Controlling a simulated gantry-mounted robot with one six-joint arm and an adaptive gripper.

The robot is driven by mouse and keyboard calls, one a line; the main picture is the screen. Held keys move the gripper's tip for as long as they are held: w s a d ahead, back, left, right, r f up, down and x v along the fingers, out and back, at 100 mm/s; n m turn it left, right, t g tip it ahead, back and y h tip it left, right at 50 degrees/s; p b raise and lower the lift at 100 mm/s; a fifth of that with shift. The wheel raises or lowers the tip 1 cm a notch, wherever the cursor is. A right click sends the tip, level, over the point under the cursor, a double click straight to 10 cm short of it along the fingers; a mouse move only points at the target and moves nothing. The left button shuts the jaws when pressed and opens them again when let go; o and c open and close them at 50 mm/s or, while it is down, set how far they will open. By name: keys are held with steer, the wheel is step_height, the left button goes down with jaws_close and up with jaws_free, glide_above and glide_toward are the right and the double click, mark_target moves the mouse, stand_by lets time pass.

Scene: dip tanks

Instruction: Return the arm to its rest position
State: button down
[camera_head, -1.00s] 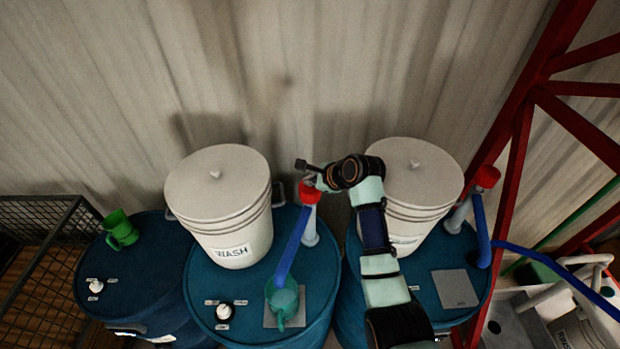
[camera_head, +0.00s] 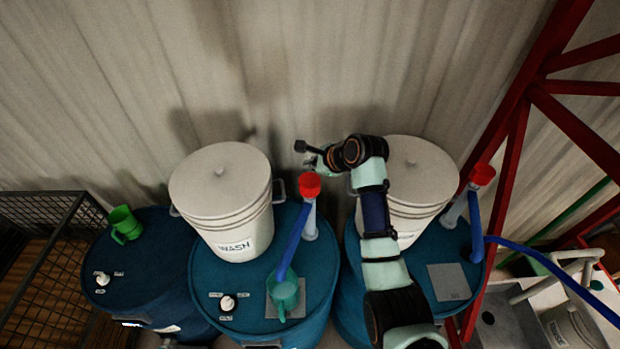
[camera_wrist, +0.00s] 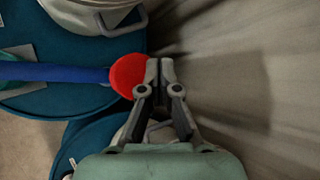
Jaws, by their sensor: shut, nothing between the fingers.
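My arm reaches up from the bottom right in the head view, and my gripper (camera_head: 303,150) is at its end, just above and behind the red funnel cap (camera_head: 310,185). In the wrist view my gripper (camera_wrist: 160,68) is shut and empty, its fingertips together beside the red cap (camera_wrist: 128,75). Whether the tips touch the cap cannot be told. Part of my arm hides some of the right white bucket (camera_head: 412,170).
A white bucket marked WASH (camera_head: 222,185) stands on the middle blue drum (camera_head: 255,325). A teal mug (camera_head: 284,294) sits under the blue spout. A green mug (camera_head: 124,224) stands on the left drum. A red steel frame (camera_head: 518,120) rises at right. The corrugated wall is close behind.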

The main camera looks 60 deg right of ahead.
stand_by(0.8)
steer(key=w+a+n, duration=0.3)
steer(key=a+n, duration=0.2)
steer(key=a, duration=0.3)
steer(key=w+a+n+t+y, duration=0.1)
steer(key=w+a+n, duration=0.25)
steer(key=a, duration=0.55)
steer(key=w+a+n, duration=0.2)
steer(key=a+n, duration=0.3)
steer(key=a, duration=0.3)
steer(key=s+a+r+n+t+y, duration=0.1)
steer(key=s+a+r+n, duration=0.15)
steer(key=a+n, duration=0.5)
steer(key=s+a+r+n+t, duration=0.1)
steer(key=s+a+n, duration=0.3)
steer(key=a, duration=0.6)
steer(key=s+a+r+n+t+y, duration=0.1)
steer(key=s+a+r+n, duration=0.15)
steer(key=a+n, duration=0.5)
step_height(320, 180, down, 61)
steer(key=a+m+b, duration=0.1)
steer(key=b, duration=5.9)
steer(key=shift+s+a+b, duration=0.35)
steer(key=shift+a+b, duration=0.05)
